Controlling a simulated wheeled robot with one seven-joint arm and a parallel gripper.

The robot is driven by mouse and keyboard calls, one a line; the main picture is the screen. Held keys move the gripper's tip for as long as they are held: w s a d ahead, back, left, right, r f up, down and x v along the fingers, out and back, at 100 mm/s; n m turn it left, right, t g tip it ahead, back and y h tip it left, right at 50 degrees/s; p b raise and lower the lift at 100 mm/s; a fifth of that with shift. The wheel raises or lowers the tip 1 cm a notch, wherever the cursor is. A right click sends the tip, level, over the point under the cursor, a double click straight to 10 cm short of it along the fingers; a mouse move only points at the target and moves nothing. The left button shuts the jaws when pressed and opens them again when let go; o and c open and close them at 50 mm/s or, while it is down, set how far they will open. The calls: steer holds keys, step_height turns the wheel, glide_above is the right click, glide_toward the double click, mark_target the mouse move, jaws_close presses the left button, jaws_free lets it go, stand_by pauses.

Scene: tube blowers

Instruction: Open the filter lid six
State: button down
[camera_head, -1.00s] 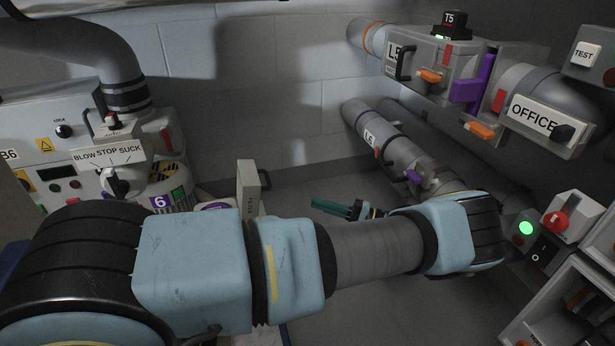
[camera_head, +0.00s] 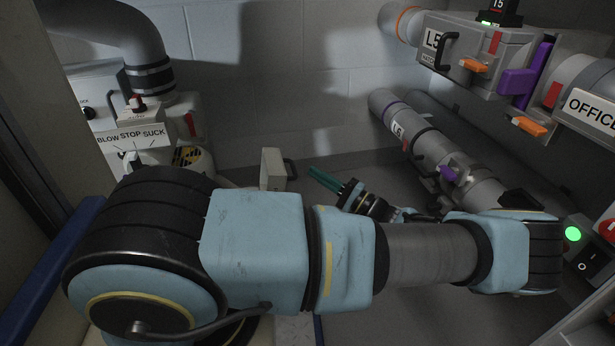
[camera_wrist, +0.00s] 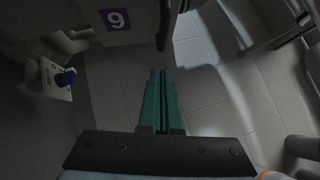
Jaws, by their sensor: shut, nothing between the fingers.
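The lower part of the blower unit (camera_head: 130,115) is hidden behind my arm in the head view. A pale upright panel with a handle (camera_head: 273,169) stands beside it, just left of my gripper (camera_head: 312,170). I cannot tell whether this panel is the filter lid. In the wrist view, a grey surface carries a purple label (camera_wrist: 115,19) that reads like 9, possibly an upside-down 6. My gripper's teal fingers (camera_wrist: 160,72) are shut and empty below and right of that label, apart from the surface as far as I can see.
The large grey pipe marked L6 (camera_head: 400,128) runs along the floor at right. The grey L5 box (camera_head: 475,55) with levers is above it. A white plate with a blue knob (camera_wrist: 57,80) is left in the wrist view. Floor shows beyond the fingers.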

mark_target(295, 170)
steer(key=a, duration=0.2)
steer(key=a+r, duration=0.1)
steer(key=shift+s+a+r, duration=0.1)
steer(key=shift+s, duration=0.25)
steer(key=r+p, duration=0.1)
steer(key=p, duration=0.1)
steer(key=a+r+n+g+p, duration=0.1)
steer(key=a+r+n+h+p, duration=0.1)
steer(key=p, duration=0.1)
steer(key=shift+s+r+g+p, duration=0.15)
steer(key=shift+g+p, duration=0.15)
steer(key=shift+p, duration=0.05)
steer(key=shift+s+a+r+p, duration=0.1)
steer(key=shift+a+r+p, duration=0.2)
steer(key=shift+p, duration=0.3)
steer(key=shift+a+f, duration=0.1)
steer(key=shift+a, duration=0.1)
